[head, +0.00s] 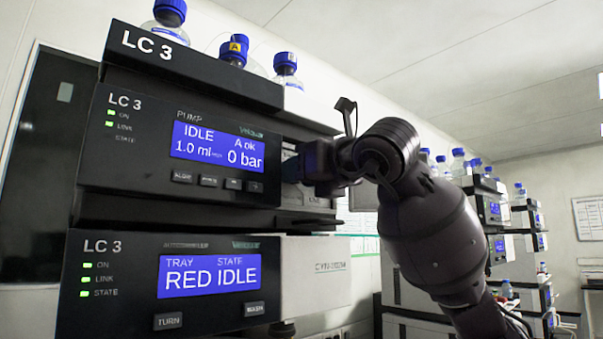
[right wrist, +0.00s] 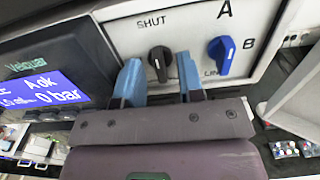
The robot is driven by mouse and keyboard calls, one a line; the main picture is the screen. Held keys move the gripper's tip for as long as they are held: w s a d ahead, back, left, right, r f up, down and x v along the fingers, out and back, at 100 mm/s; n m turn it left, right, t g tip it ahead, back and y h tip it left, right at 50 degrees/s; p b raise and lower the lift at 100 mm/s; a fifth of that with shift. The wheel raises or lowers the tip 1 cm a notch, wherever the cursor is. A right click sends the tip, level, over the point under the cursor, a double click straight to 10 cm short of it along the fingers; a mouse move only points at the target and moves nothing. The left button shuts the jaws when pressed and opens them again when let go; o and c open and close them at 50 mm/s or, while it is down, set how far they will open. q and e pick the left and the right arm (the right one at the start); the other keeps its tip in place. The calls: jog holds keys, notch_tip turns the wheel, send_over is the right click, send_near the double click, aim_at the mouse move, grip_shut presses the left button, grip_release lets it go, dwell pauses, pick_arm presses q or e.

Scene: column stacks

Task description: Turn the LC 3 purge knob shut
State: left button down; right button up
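In the right wrist view, the black purge knob (right wrist: 159,60) sits on a pale panel below the word SHUT. Its grip stands roughly upright in that view, with a small pale mark on it. My right gripper (right wrist: 158,76) is open, its two blue fingers on either side of the knob with gaps visible. I cannot tell how deep they reach around it. In the head view my right gripper (head: 296,168) is at the right side of the LC 3 pump module (head: 140,150), and the knob is hidden. My left gripper is not in view.
A blue knob (right wrist: 221,55) marked A and B is close to the right of the black one. The LC 3 tray module (head: 120,280) is below the pump. Capped bottles (head: 233,52) stand on top. More stacks (head: 490,210) stand behind my right arm.

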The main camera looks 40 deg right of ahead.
jog(key=shift+s, duration=0.1)
jog(key=s, duration=1)
jog(key=shift+s+d+b, duration=0.3)
jog(key=shift+d, duration=0.15)
